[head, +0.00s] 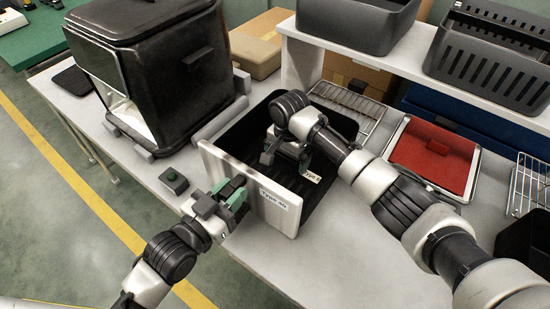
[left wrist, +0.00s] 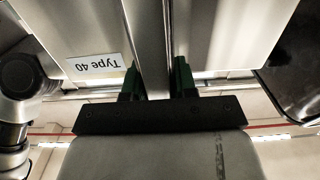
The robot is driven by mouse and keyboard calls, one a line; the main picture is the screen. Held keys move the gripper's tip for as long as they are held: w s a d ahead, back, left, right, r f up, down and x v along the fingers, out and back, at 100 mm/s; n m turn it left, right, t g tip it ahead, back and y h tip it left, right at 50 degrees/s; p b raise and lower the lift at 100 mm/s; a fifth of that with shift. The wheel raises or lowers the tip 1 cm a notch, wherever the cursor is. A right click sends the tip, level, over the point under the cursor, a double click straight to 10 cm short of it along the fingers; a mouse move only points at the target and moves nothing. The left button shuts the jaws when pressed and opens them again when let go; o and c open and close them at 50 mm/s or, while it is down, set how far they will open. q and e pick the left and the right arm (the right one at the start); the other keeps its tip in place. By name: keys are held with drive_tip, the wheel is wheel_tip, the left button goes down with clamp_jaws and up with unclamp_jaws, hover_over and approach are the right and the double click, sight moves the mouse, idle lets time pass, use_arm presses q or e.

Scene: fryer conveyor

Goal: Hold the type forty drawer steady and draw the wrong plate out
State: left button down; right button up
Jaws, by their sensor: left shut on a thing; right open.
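The type forty drawer (head: 232,182) is a black bin with a pale front panel and a "Type 40" label; the label shows upside down in the left wrist view (left wrist: 97,65). My left gripper (head: 236,193) is shut on an upright metal bar at the drawer's front, with a green finger on each side of it in the left wrist view (left wrist: 156,78). My right gripper (head: 287,156) is open, pointing down inside the drawer. A small white label starting "Type 5" (head: 312,176) shows beside it, partly cut off. The plate it belongs to is mostly hidden by my right arm.
A black fryer-like machine (head: 165,70) stands left of the drawer. Wire racks (head: 347,106) and a red-lined tray (head: 432,158) lie to the right. Grey bins stand on the shelf behind (head: 357,22).

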drive_tip(key=c, duration=0.9)
drive_tip(key=shift+r, duration=0.1)
drive_tip(key=shift+w+r, duration=0.1)
drive_tip(key=shift+r, duration=0.25)
drive_tip(key=shift+r, duration=0.2)
drive_tip(key=shift+r, duration=0.5)
wheel_tip(320, 180, up, 13)
idle(3.0)
drive_tip(key=shift+r, duration=1.4)
